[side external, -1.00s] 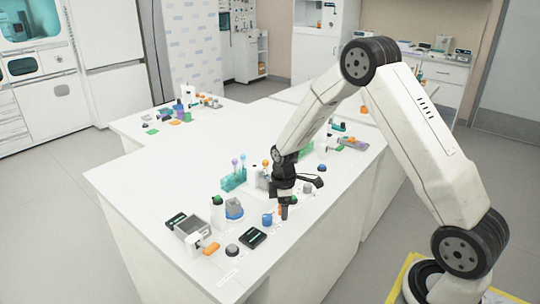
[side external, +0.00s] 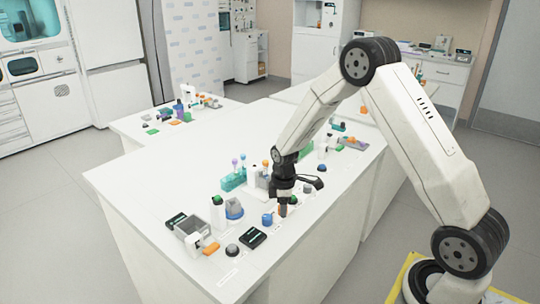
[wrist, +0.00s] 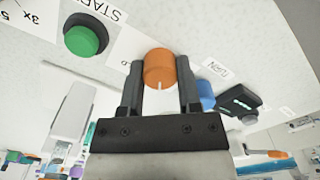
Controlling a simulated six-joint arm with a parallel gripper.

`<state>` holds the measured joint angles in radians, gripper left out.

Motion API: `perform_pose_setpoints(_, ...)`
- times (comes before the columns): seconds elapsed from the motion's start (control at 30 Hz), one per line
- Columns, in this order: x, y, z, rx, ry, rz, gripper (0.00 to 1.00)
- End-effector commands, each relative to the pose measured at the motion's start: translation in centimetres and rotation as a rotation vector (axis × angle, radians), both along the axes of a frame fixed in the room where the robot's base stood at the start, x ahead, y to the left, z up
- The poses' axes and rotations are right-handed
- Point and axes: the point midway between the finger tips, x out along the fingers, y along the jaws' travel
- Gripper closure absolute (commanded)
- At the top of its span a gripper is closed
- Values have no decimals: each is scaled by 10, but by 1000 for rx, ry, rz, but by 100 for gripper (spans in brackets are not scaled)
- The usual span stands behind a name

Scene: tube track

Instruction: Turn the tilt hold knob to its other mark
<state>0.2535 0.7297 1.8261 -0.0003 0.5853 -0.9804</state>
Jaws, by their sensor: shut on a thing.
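An orange knob (wrist: 160,68) with a white pointer line sits between the two fingers of my gripper (wrist: 160,88) in the wrist view. The pointer line faces the gripper body. My gripper is shut on the knob, one finger on each side. The knob's label is mostly covered by the left finger, with only its end showing, so I cannot read its marks. In the side view my gripper (side external: 283,209) is down at the bench's front edge, and the knob is hidden behind the fingers.
A green button (wrist: 82,41) with a START label is left of the knob. A blue part (wrist: 205,94) and a dark device (wrist: 238,101) are close on the right. On the white bench (side external: 150,185), a teal tube rack (side external: 233,180) stands behind the gripper. The bench's left part is clear.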

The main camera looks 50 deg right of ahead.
Motion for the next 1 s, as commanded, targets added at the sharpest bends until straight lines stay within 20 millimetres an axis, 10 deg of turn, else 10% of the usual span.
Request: perform_pose_setpoints(1.0,0,0,1,0,0,-847,100)
